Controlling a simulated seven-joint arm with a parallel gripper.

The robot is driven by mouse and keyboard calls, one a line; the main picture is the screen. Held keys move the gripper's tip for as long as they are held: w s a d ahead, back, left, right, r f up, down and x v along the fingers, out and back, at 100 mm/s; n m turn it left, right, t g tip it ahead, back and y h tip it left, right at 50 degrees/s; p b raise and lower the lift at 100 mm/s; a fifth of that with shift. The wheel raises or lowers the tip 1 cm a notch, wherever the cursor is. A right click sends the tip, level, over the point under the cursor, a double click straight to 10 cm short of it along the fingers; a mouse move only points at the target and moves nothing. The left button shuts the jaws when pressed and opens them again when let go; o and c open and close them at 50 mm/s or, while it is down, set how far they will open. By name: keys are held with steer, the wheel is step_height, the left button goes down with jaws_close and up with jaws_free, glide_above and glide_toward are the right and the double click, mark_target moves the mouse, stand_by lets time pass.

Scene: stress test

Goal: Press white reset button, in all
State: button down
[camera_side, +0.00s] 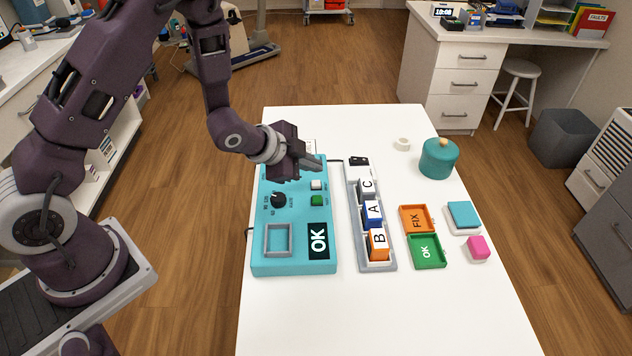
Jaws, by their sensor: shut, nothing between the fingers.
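The teal control box (262,245) lies on the white table. My gripper (317,163) is shut and empty, above the far end of the box. Its fingertips point right and appear a little beyond the white button in the picture. I cannot tell their exact height. The far part of the box is partly hidden by my gripper.
Right of the box, a grey rack (357,238) holds lettered blocks A (374,211), B (379,244) and C (367,186). The table's near end is clear.

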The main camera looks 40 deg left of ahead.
mark_target(313, 184)
steer(key=shift+f, duration=0.95)
stand_by(1.3)
steer(key=shift+f, duration=0.4)
steer(key=shift+f, duration=0.5)
stand_by(0.4)
steer(key=shift+r, duration=0.9)
steer(key=shift+r, duration=2.55)
